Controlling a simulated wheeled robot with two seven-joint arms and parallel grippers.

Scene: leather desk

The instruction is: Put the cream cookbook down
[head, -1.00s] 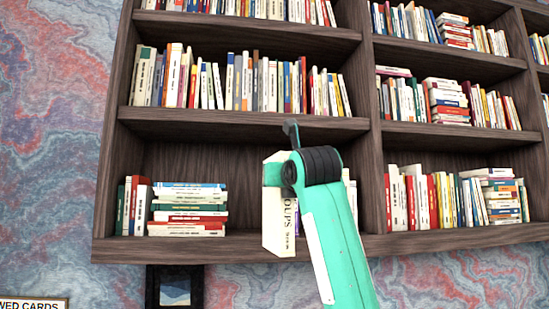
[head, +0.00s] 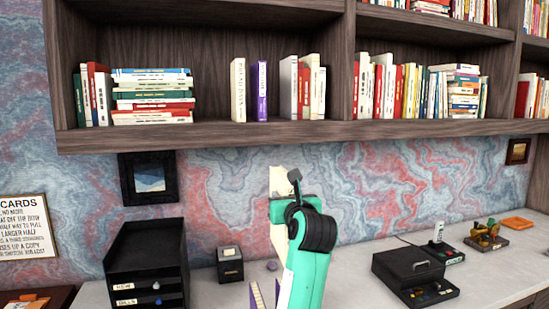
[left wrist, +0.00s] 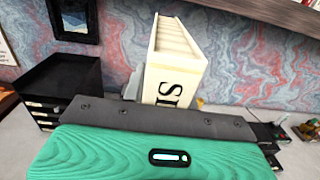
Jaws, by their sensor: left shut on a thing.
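The cream cookbook (head: 279,238) is held upright by my left gripper (head: 290,203), above the back of the desk and below the shelf. In the head view my gripper and arm hide much of it. In the left wrist view the cookbook (left wrist: 172,82) stands up beyond the gripper body, with dark letters on its spine and its page edges facing up. My left gripper is shut on it; its fingers are mostly hidden. My right gripper is in neither view.
Purple upright pieces (head: 256,296) stand on the desk (head: 355,290) just below the cookbook. A black drawer unit (head: 147,262) and small dark box (head: 230,264) are to the left, a black cash box (head: 413,277) to the right. The bookshelf (head: 300,133) overhangs behind.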

